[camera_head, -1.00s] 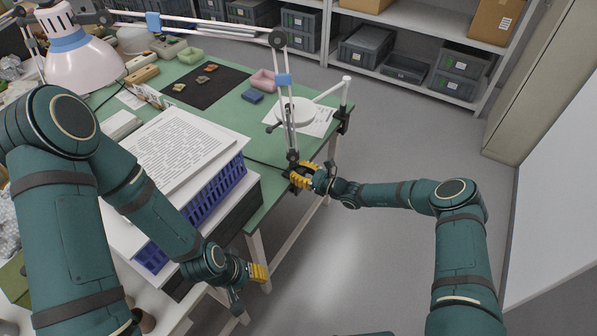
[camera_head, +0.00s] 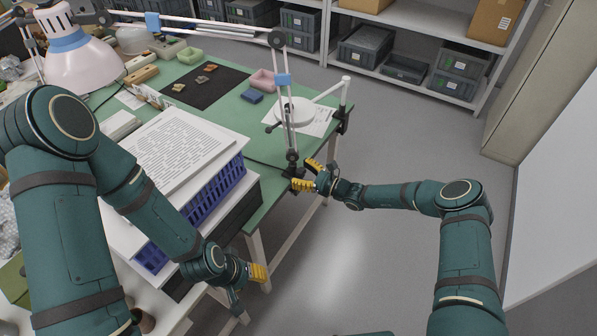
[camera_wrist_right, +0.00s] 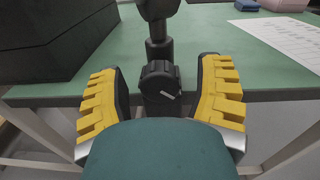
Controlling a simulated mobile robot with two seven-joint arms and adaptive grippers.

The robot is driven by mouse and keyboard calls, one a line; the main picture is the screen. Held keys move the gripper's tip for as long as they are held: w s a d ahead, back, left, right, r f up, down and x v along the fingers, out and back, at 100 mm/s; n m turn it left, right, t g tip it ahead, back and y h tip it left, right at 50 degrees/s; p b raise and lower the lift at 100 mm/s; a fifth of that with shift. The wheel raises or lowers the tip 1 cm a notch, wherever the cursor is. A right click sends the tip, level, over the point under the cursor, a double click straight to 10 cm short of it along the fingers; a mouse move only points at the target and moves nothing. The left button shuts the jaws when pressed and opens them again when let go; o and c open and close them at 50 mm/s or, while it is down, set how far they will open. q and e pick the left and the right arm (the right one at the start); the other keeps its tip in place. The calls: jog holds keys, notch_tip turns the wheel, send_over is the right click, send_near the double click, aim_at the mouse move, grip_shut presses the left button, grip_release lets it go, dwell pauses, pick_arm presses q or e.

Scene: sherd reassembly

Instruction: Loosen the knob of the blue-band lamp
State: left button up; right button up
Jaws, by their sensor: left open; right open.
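The blue-band lamp has a pale shade (camera_head: 82,62) with a blue band at the upper left. Its jointed arm, with blue clips, runs right and down to a post at the green table's near edge. The black knob (camera_wrist_right: 160,84), with a white mark, is at the foot of this post in the right wrist view. My right gripper (camera_head: 309,175) is open, just right of the post foot. In the right wrist view its yellow-padded fingers stand either side of the knob, with gaps. My left gripper (camera_head: 248,284) is open and empty beside the table, low in the head view.
A blue crate (camera_head: 190,225) with printed paper on top stands left of the post. A white round-headed lamp (camera_head: 293,111) stands behind it. Sherds lie on a black mat (camera_head: 206,84). The floor (camera_head: 375,255) between the arms is clear.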

jog(key=v, duration=1.1)
jog(key=shift+a, duration=0.15)
